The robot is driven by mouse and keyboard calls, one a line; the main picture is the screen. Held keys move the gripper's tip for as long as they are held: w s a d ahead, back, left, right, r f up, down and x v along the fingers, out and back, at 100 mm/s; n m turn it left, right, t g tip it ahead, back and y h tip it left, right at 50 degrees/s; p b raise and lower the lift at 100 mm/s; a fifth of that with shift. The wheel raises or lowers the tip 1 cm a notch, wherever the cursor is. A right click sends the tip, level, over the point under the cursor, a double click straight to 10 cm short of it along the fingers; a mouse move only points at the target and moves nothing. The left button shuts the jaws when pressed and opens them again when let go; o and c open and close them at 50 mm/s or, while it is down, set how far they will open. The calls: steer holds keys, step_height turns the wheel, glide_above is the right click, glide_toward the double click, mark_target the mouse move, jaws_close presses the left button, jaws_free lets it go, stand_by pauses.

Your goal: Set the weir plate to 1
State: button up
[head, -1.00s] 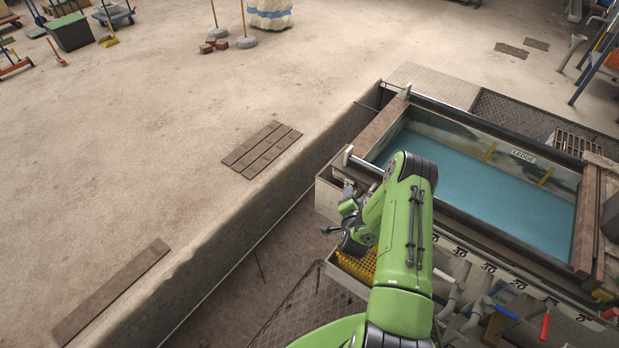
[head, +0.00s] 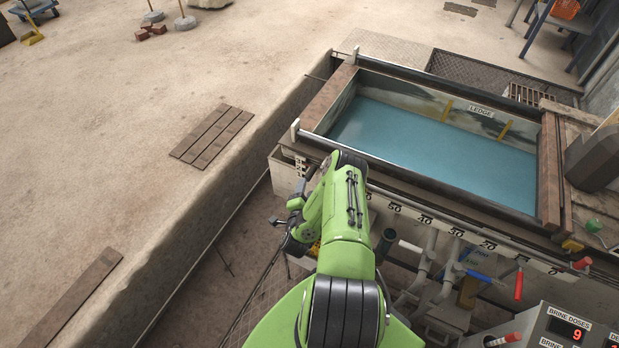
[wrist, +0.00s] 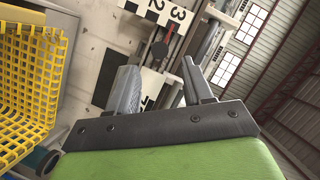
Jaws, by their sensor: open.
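In the wrist view my gripper (wrist: 160,82) is open, its two grey fingers apart with nothing between them. Beyond the fingers is a pale panel with a black-and-white number scale (wrist: 155,12); the 2 and 3 can be read at its top, and another marked part shows lower down between the fingers. A dark piece with a red pointer (wrist: 168,34) lies against this scale, above the fingertips in the picture. I cannot tell for sure which part is the weir plate or its exact setting. In the head view my gripper (head: 287,232) is beside the tank's near left corner, partly hidden by my arm.
A yellow mesh basket (wrist: 25,75) is close on the left in the wrist view. The blue-water tank (head: 430,145) has a metal rail along its near side. Pipes and a red-handled lever (head: 519,284) stand to the right. A pit edge lies left.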

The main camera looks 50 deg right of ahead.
mark_target(310, 172)
steer(key=b+x, duration=0.3)
steer(key=x, duration=0.7)
jaws_close()
steer(key=shift+f, duration=0.15)
